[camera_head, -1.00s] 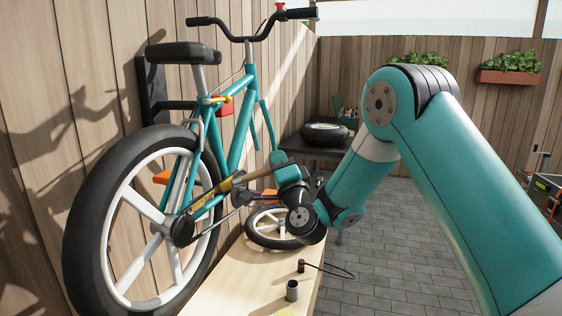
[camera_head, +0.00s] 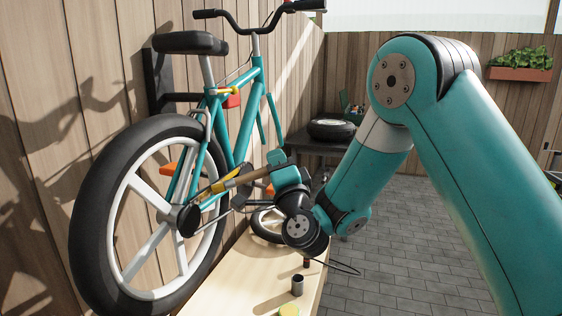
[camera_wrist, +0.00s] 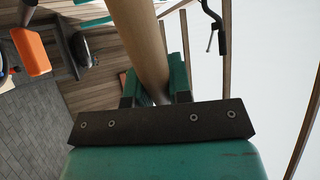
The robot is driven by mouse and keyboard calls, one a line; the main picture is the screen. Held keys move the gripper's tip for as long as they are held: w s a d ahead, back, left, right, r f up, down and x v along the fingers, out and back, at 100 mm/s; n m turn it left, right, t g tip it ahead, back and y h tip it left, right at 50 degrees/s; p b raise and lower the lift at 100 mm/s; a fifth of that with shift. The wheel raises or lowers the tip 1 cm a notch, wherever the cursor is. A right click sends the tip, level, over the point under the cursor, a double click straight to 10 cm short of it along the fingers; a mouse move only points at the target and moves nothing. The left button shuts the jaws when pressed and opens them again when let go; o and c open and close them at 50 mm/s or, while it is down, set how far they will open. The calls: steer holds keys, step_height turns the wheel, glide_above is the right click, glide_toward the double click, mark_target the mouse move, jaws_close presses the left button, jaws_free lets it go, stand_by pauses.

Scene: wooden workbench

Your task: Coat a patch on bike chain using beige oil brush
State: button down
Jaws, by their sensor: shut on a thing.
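My gripper (camera_head: 271,174) is shut on the wooden handle of the oil brush (camera_head: 246,178). In the wrist view, the thick beige handle (camera_wrist: 140,42) stands between the two fingers of my gripper (camera_wrist: 156,92). The brush points left and slightly down, with its yellowish end near the rear sprocket. The bike chain (camera_head: 218,214) runs between the rear hub and the crank on the teal bike (camera_head: 240,130). The brush tip overlaps the chain area in the head view. I cannot tell whether it touches the chain, and no coated patch can be made out.
The bike's rear wheel (camera_head: 90,230) fills the left side. The wooden workbench (camera_head: 225,290) below holds a loose wheel (camera_head: 262,226), a dark cup (camera_head: 297,285) and a yellow-topped item (camera_head: 288,310). A small table with a tyre (camera_head: 331,130) stands behind.

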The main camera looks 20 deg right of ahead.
steer(key=shift+s+a, duration=1.35)
steer(key=shift+s, duration=0.4)
steer(key=w+d+p, duration=0.1)
steer(key=w+d, duration=0.5)
steer(key=w, duration=0.2)
steer(key=shift+w+d, duration=0.25)
steer(key=shift+w, duration=0.05)
steer(key=shift+s+d+b, duration=0.9)
steer(key=shift+d+b, duration=0.3)
steer(key=shift+b, duration=0.45)
steer(key=shift+s+d+b, duration=0.85)
steer(key=shift+d+b, duration=0.35)
steer(key=shift+b, duration=0.4)
steer(key=shift+d, duration=0.1)
